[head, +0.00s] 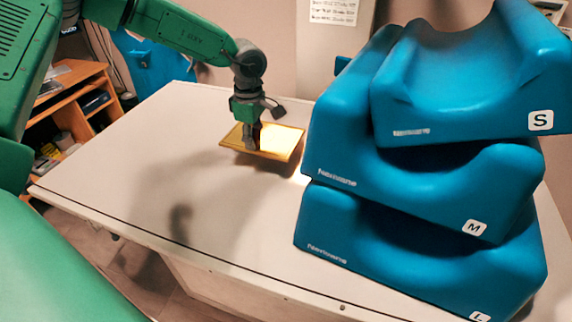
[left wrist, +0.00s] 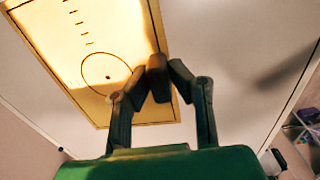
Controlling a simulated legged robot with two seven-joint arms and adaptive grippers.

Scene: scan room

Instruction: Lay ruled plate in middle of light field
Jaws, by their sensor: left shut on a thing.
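The ruled plate (head: 283,143) is a thin yellow board in the head view, over the table beside the blue cushions. A dark shadow shows under it, and it looks raised and slightly tilted. My left gripper (head: 253,143) is shut on its edge. In the left wrist view the plate (left wrist: 70,50) shows a row of tick marks and a circle with a dot, and the fingers (left wrist: 157,78) pinch its right edge. The light field shows as bright light across part of the plate, with a small bright patch on the table (head: 299,178). Its full outline is hidden.
A tall stack of blue cushions marked S, M and L (head: 420,225) stands close to the plate's right and hides that end of the table. The table's left and front are clear. A wooden shelf unit (head: 85,95) stands beyond the left edge.

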